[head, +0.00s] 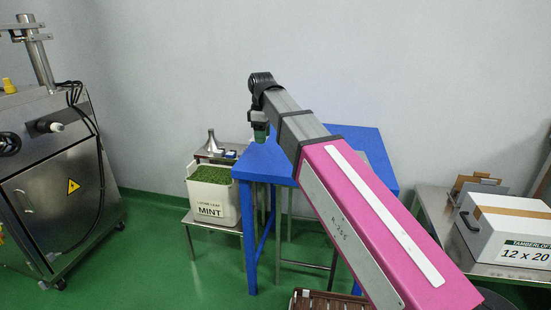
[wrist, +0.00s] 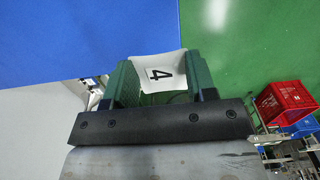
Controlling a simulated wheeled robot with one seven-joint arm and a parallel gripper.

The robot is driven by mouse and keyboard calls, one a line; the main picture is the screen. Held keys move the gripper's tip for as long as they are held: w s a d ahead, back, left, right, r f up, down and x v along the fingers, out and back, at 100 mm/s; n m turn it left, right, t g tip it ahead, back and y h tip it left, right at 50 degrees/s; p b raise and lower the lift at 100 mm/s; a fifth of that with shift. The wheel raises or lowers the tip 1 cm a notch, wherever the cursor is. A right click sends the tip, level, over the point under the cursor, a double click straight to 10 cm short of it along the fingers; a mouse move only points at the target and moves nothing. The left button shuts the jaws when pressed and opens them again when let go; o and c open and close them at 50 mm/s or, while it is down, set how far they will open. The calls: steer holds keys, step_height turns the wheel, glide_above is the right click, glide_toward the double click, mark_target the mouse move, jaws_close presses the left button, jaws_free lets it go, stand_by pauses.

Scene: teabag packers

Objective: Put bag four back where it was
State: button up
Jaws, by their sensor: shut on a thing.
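Bag four (wrist: 160,72), a white packet with a black 4, sits between the green fingers of my gripper (wrist: 162,84) in the wrist view. The gripper is shut on it. Only the bag's numbered part shows clearly; the rest is hidden behind the gripper. In the head view my gripper (head: 260,131) points down at the left part of the blue table (head: 268,162). The bag cannot be made out there. The wrist view shows the blue table top (wrist: 75,40) on the left and green floor on the right. No marked spot for the bag shows.
A white MINT bin (head: 212,200) of green leaves and a metal funnel (head: 211,143) stand left of the table. A steel machine (head: 60,180) is far left. A white carton (head: 505,232) is at right. Red (wrist: 284,102) and blue crates (wrist: 302,128) show in the wrist view.

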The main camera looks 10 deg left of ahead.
steer(key=shift+s+a+f, duration=0.1)
steer(key=shift+s+a, duration=0.05)
steer(key=shift+a, duration=0.35)
steer(key=shift+s+a+f, duration=0.1)
steer(key=shift+a, duration=0.35)
glide_above(277, 158)
step_height(277, 158, down, 7)
steer(key=shift+r, duration=0.1)
steer(key=shift+d+f, duration=0.1)
steer(key=shift+f, duration=1.95)
steer(key=shift+f, duration=0.15)
steer(key=o, duration=1)
steer(key=shift+c, duration=0.2)
step_height(277, 158, up, 12)
steer(key=shift+r, duration=0.2)
